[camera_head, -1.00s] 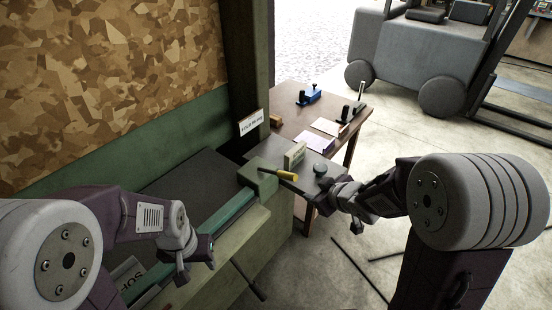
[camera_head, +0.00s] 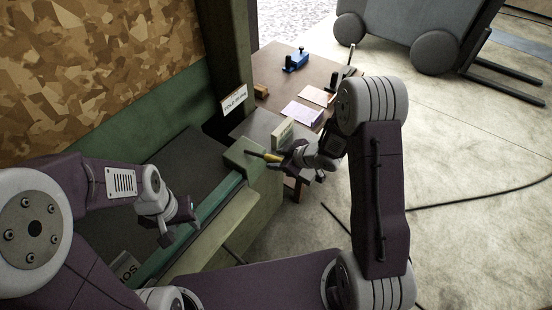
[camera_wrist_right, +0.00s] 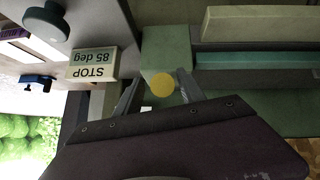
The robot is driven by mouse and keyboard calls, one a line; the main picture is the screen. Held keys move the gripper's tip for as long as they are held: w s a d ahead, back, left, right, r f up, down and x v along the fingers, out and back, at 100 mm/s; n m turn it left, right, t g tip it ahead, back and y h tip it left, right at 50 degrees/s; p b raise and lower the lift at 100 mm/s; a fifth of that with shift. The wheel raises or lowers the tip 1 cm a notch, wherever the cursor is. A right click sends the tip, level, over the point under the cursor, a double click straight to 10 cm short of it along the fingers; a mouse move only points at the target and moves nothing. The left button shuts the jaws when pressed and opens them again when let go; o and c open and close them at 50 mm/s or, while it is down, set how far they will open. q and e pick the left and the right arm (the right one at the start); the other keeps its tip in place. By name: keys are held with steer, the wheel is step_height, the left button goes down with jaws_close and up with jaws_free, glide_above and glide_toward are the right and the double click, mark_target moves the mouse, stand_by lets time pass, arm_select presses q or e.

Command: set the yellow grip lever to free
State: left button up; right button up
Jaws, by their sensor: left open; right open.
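The yellow grip lever (camera_head: 271,157) sticks out from a green block (camera_head: 243,155) at the end of the green bench machine, its dark shaft showing at the block. My right gripper (camera_head: 282,160) is at the yellow grip, covering its outer part in the head view. In the right wrist view the grip shows end-on as a yellow disc (camera_wrist_right: 162,86) between the two open fingers (camera_wrist_right: 158,91); contact cannot be told. My left gripper (camera_head: 180,223) is open and empty over the front of the machine, well left of the lever.
A block marked STOP 85 deg (camera_wrist_right: 92,64) stands close beside the lever; it also shows in the head view (camera_head: 283,134). A white sign (camera_head: 234,99) is behind. A brown table (camera_head: 285,82) holds a blue tool (camera_head: 297,60) and papers.

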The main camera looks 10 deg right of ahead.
steer(key=shift+s+a, duration=0.3)
steer(key=shift+s, duration=0.1)
steer(key=shift+w+f, duration=0.1)
steer(key=shift+w, duration=0.15)
steer(key=c, duration=0.4)
steer(key=shift+w, duration=0.1)
steer(key=c, duration=0.6)
jaws_close()
